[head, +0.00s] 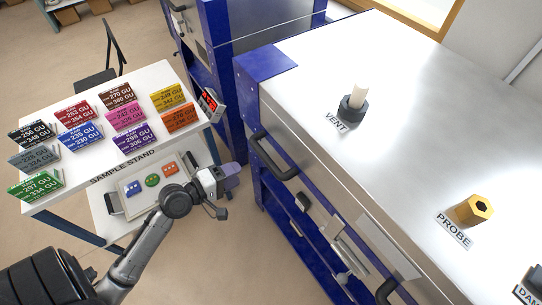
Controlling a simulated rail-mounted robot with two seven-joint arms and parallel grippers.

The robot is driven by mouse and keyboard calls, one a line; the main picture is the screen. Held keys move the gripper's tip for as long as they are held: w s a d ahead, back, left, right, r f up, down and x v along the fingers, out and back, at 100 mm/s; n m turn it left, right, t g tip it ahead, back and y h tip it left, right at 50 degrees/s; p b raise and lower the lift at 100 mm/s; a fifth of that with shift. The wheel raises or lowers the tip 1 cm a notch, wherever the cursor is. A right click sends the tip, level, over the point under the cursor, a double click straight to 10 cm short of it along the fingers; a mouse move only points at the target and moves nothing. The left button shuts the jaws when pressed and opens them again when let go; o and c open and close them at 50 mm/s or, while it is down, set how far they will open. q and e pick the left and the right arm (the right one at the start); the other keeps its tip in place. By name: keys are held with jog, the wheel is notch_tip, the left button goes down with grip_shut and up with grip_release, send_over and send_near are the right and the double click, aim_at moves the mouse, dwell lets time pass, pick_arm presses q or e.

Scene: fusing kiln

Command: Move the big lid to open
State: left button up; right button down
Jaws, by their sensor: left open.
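The big lid (340,95) is the brushed steel top of the blue-framed kiln on the right. It lies flat and looks closed. A black bar handle (272,158) sticks out from its front side, and a second black handle (390,291) shows near the bottom edge. My left gripper (228,190) is open and empty, to the left of the near handle and apart from it. It is in front of the sample stand. My right gripper is not in view.
A vent plug (353,105) and a brass probe fitting (474,209) stand on the lid. At left, a white sample stand (85,190) holds several coloured cards and a tray (150,192). Another blue cabinet (270,25) stands behind. Some floor shows between stand and kiln.

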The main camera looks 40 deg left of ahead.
pick_arm(q)
jog(key=b+x, duration=0.2)
jog(key=x, duration=1.1)
jog(key=shift+w, duration=0.4)
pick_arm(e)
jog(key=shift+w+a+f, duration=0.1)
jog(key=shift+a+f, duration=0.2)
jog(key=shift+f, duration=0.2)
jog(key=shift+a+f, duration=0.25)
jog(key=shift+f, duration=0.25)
pick_arm(q)
jog(key=shift+c, duration=0.3)
grip_shut()
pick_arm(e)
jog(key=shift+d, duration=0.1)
